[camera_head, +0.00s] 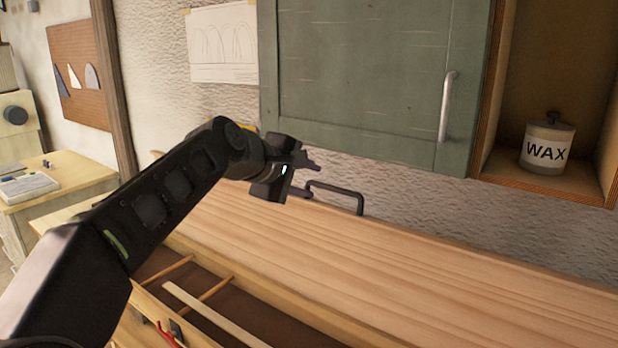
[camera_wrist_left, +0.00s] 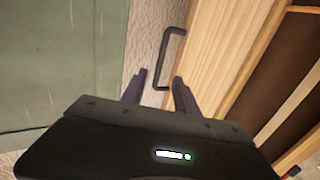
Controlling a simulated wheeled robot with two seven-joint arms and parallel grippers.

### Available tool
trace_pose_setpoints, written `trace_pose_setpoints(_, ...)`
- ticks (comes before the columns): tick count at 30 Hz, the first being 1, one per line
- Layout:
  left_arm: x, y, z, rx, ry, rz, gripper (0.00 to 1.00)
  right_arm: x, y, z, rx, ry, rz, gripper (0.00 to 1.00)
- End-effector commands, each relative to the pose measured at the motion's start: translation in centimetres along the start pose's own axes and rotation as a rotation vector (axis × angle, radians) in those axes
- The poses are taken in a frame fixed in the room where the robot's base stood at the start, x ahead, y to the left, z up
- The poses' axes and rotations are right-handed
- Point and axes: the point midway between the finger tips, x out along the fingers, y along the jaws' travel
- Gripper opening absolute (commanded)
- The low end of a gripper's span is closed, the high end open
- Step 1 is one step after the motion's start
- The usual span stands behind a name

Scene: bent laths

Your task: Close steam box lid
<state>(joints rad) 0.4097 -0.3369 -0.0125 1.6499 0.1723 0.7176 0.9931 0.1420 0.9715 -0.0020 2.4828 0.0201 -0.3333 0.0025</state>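The steam box lid (camera_head: 430,255) is a long pale wooden board, standing open behind the box, whose dark inside (camera_head: 245,310) shows in front of it. A black bar handle (camera_head: 345,190) is at the lid's upper edge, by the wall. My left gripper (camera_head: 306,178) is at the handle's left end. In the left wrist view, the fingers (camera_wrist_left: 159,78) are apart, and the near end of the handle (camera_wrist_left: 175,50) shows between and just beyond their tips. I cannot tell whether they touch it. The lid (camera_wrist_left: 205,50) also shows there. My right gripper is not in view.
A green cabinet door (camera_head: 365,75) with a metal handle hangs above the lid. A wax jar (camera_head: 547,145) stands on an open shelf at right. Dowels and a pale lath (camera_head: 215,318) lie across the box. A side table (camera_head: 60,190) is at left.

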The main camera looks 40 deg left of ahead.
Motion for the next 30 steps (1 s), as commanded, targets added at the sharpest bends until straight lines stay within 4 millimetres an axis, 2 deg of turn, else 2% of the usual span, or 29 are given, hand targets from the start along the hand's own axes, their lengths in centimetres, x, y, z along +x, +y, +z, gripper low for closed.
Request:
trace_pose_setpoints(5,0.5,0.0,0.0,0.0,-0.001,-0.001,0.36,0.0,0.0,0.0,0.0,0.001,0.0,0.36)
trace_pose_setpoints(10,2.0,0.0,0.0,0.0,-0.001,-0.002,0.36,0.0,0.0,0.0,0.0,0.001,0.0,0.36)
trace_pose_setpoints(24,9.1,-0.1,0.1,0.0,-0.002,-0.003,0.36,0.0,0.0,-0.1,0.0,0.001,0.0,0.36)
trace_pose_setpoints(30,11.0,0.0,0.0,0.001,-0.001,-0.001,0.36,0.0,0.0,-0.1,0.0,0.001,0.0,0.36)
